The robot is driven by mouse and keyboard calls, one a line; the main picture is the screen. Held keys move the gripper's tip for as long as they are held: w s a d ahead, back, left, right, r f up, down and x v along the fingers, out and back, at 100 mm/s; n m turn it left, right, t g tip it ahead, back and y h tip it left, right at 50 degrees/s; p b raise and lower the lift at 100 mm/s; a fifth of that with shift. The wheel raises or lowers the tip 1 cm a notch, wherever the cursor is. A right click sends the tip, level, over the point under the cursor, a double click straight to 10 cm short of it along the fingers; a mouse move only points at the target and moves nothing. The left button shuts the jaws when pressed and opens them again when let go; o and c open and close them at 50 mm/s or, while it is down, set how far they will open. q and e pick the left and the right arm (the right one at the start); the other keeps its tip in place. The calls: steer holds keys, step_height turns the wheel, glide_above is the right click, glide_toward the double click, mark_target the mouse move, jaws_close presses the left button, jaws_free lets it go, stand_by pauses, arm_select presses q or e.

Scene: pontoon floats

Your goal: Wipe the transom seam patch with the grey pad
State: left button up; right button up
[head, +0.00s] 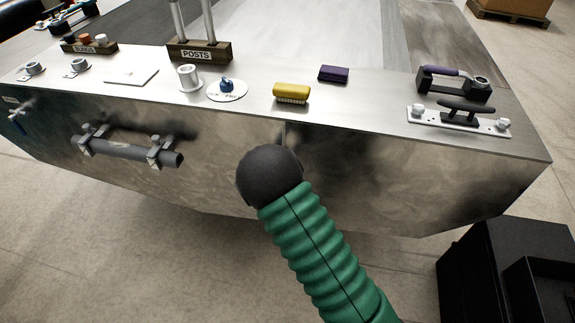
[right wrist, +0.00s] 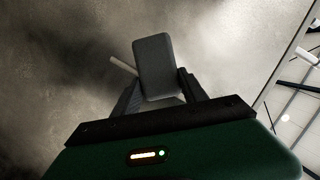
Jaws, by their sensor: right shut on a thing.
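The grey pad (right wrist: 155,62) is a dark grey rounded block in the right wrist view. My right gripper (right wrist: 160,88) is shut on it, with one black finger on each side. The metal transom face (right wrist: 225,40) lies beyond the pad; I cannot tell whether the pad touches it. In the head view, the transom (head: 225,165) has a dark smudged area (head: 330,150) right of a short upright strip (head: 283,131). I cannot tell the seam patch's exact edges. My green right arm hides part of the transom and my right gripper. My left gripper is out of view.
On the top ledge stand a yellow brush (head: 291,91), a purple block (head: 333,74), a white cup (head: 188,76) and a cleat (head: 463,113). A clamped grey pipe (head: 125,149) projects from the transom at left. A black box (head: 500,270) stands at lower right.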

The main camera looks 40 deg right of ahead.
steer(key=s+a, duration=0.4)
steer(key=shift+a, duration=0.3)
stand_by(0.3)
steer(key=shift+s+a+b, duration=0.4)
steer(key=shift+s+a, duration=0.5)
steer(key=shift+a, duration=0.25)
